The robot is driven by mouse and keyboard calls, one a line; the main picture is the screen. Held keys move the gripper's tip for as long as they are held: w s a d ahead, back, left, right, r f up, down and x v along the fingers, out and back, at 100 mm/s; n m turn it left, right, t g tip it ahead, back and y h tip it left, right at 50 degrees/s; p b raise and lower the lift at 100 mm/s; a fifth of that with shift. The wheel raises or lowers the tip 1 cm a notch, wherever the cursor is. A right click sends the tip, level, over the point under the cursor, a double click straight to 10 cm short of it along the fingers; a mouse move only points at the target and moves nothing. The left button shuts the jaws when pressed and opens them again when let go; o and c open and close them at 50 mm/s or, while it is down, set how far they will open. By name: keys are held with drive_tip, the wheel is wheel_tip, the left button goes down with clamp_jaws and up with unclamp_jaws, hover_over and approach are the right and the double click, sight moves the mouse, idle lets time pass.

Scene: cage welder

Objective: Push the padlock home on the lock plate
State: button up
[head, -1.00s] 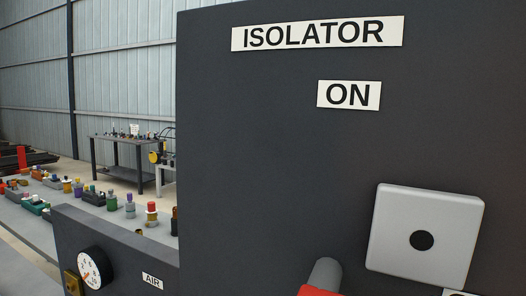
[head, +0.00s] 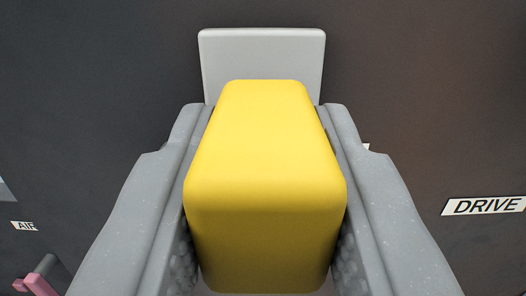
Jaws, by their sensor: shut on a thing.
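A yellow block-shaped body, the padlock (head: 265,170), fills the middle of the head view. My gripper (head: 264,125) is shut on it, with one grey finger on its left side and one on its right. The light grey lock plate (head: 262,55) stands on the dark panel straight beyond the padlock. Only its upper part shows; the padlock and fingers hide the rest, including any hole. I cannot see a shackle, nor tell whether the padlock touches the plate.
The dark panel (head: 430,90) fills the background. A DRIVE label (head: 484,206) is at the right and an AIR label (head: 25,226) at the far left. A pink and grey handle (head: 40,274) sticks out at the lower left.

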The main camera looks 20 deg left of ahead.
sight(260, 127)
drive_tip(key=shift+x, duration=1.05)
drive_tip(key=shift+f, duration=0.15)
drive_tip(key=shift+b, duration=0.45)
idle(1.4)
drive_tip(key=shift+w+a, duration=0.2)
drive_tip(key=shift+w, duration=0.25)
idle(0.5)
drive_tip(key=o, duration=1.1)
drive_tip(key=shift+c, duration=0.2)
drive_tip(key=b+v, duration=0.2)
drive_tip(key=v, duration=1.1)
drive_tip(key=shift+s, duration=0.4)
drive_tip(key=shift+d, duration=0.15)
